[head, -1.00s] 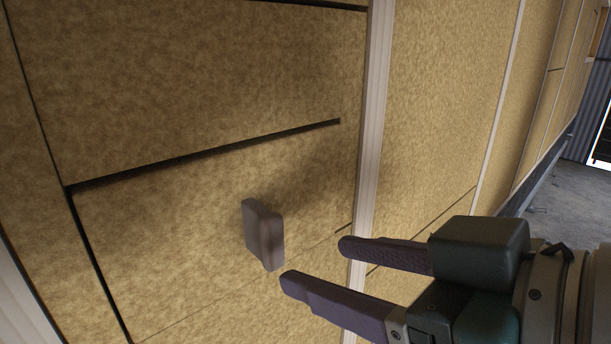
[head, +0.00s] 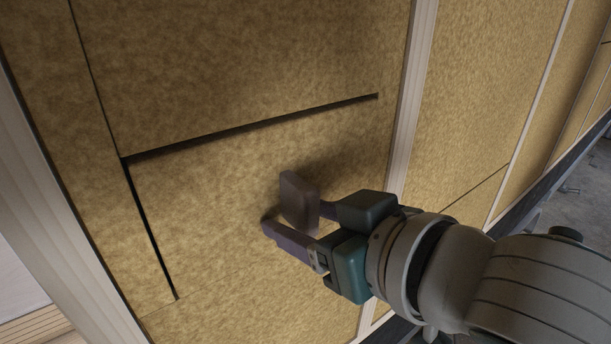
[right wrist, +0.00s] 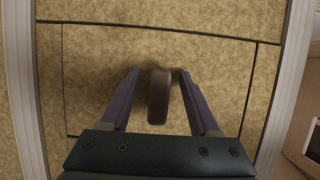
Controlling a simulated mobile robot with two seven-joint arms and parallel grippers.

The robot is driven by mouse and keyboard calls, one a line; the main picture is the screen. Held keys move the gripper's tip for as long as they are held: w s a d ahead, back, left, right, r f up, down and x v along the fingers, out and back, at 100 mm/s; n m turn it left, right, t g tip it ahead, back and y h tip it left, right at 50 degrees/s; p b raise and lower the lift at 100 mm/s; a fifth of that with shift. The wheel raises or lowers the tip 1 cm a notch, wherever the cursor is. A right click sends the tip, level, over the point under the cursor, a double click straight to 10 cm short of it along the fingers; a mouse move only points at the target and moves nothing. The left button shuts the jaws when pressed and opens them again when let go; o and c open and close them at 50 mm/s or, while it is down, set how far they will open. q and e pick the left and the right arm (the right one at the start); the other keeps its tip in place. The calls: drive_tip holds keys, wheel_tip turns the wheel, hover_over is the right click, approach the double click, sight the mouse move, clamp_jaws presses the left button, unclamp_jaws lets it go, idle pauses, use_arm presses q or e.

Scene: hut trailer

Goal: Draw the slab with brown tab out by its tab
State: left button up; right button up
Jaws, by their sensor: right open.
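The slab (head: 210,210) is a tan, fibrous panel set in the wall, with a dark gap along its top and left edges in the head view. Its brown tab (head: 298,200) stands out from its face. In the right wrist view the tab (right wrist: 159,97) is between the two fingers, with space on both sides. My right gripper (head: 292,222) is open around the tab, one finger on either side; it also shows in the right wrist view (right wrist: 158,75). The far finger is partly hidden behind the tab in the head view. My left gripper is not in view.
Pale upright studs (head: 412,90) frame the slab's bay, another (head: 75,220) standing at left. More tan panels (head: 480,90) continue to the right. The grey floor (head: 575,185) shows at far right.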

clamp_jaws()
idle(0.4)
